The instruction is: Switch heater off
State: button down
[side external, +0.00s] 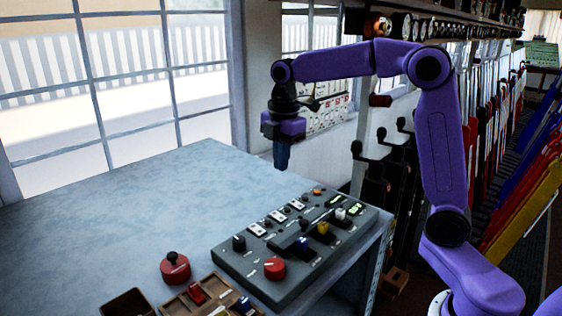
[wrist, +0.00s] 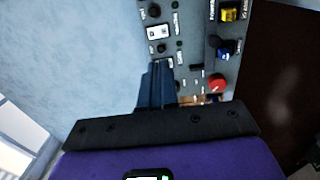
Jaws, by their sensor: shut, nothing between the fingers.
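A grey control panel (side external: 252,259) lies on the table. It carries white rocker switches (side external: 257,229), black knobs (side external: 238,243), a red knob (side external: 274,268), and blue (side external: 302,245), yellow (side external: 323,229) and white (side external: 341,213) levers. In the wrist view, the panel (wrist: 194,48) shows a white rocker (wrist: 158,33), the yellow lever (wrist: 228,14) and the red knob (wrist: 217,84). The labels are too small to tell which control is the heater. My gripper (side external: 282,166) is shut and empty, pointing down above the table beyond the panel. Its blue fingers (wrist: 157,82) hide part of the panel in the wrist view.
A wooden tray (side external: 180,306) with small coloured parts lies in front. The table (side external: 120,220) is clear on the left. Tall levers (side external: 490,140) stand behind my arm at the right.

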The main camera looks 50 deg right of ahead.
aim_at(276, 214)
jog(key=shift+w+d+r+t, duration=0.1)
jog(key=shift+w+d+t, duration=0.15)
jog(key=shift+t, duration=0.15)
jog(key=shift+a, duration=0.1)
jog(key=f, duration=0.4)
jog(key=w+f, duration=0.1)
jog(key=f, duration=0.9)
jog(key=shift+w, duration=0.35)
jog(key=shift+w+f+g, duration=0.1)
jog(key=shift+f+g, duration=0.1)
jog(key=shift+g, duration=0.1)
jog(key=shift+s, duration=0.2)
